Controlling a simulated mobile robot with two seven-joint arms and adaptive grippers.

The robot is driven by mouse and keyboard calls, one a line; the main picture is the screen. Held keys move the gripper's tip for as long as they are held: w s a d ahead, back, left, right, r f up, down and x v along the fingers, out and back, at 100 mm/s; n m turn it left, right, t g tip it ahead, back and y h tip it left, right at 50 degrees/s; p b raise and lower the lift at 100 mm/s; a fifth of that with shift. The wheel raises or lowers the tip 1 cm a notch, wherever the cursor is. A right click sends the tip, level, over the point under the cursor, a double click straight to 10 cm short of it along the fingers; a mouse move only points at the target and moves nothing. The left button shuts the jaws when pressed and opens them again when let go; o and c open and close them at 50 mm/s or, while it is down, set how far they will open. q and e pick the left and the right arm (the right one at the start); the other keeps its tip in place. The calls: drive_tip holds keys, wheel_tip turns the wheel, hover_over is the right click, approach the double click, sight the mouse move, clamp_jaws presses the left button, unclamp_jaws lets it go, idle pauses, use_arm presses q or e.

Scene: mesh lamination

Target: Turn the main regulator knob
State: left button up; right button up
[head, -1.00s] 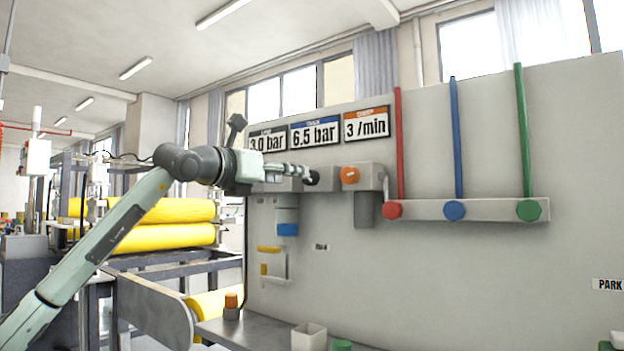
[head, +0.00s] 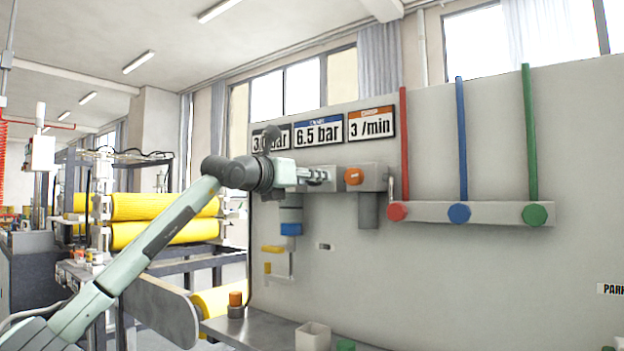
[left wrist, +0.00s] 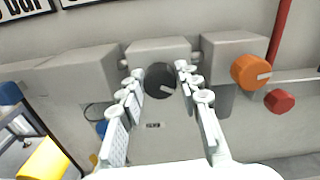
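A round black knob (left wrist: 160,80) sits on the front of a grey block (left wrist: 160,50) on the wall panel in the left wrist view. I cannot tell whether this is the main regulator knob; no label on it is readable. My left gripper (left wrist: 160,73) is open, with one finger on each side of the black knob and small gaps showing. In the head view my left gripper (head: 320,176) is at the grey blocks, left of an orange knob (head: 353,176), and hides the black knob. My right gripper is not in view.
The orange knob (left wrist: 251,72) and a red knob (left wrist: 280,101) are close on the right. Above are signs, including 6.5 bar (head: 318,131). Red, blue (head: 459,213) and green (head: 534,214) knobs with upright pipes are further right. A white bin (head: 313,337) stands below.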

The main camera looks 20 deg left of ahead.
use_arm(q)
clamp_jaws()
drive_tip(key=shift+m, duration=0.3)
drive_tip(key=m, duration=0.2)
drive_tip(key=shift+m, duration=0.4)
drive_tip(key=m, duration=0.3)
drive_tip(key=shift+m, duration=0.4)
drive_tip(key=m, duration=0.2)
drive_tip(key=shift+m, duration=0.3)
drive_tip(key=m, duration=0.3)
drive_tip(key=shift+p, duration=0.4)
drive_tip(key=shift+m, duration=1.1)
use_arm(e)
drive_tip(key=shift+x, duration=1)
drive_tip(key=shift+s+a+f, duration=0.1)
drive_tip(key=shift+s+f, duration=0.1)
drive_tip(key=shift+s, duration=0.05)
